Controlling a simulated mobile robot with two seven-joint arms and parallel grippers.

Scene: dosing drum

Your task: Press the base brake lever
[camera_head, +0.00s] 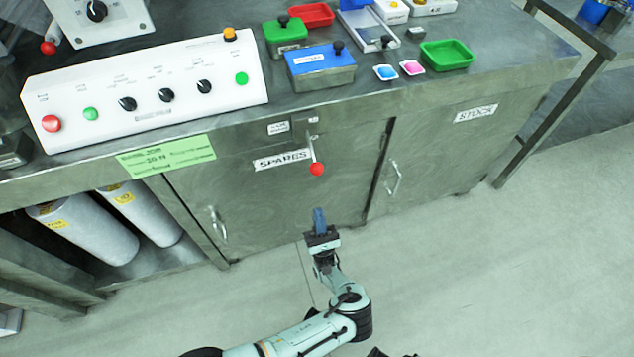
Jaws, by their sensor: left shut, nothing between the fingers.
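A lever with a red ball knob (317,169) hangs from a small bracket on the front of the steel bench, between the "SPARES" label and the right-hand cabinet door. I take it as the base brake lever; the small label by its bracket is too small to read. My left gripper (319,214) is shut and empty, its blue fingers pointing up the picture just below the red knob. A gap shows between the fingertips and the knob.
A white control panel (150,95) with knobs and buttons stands on the bench top. A blue-lidded box (320,66), a green tray (447,54) and small dishes stand to its right. Grey cylinders (85,228) lie under the bench at left. The floor at right is clear.

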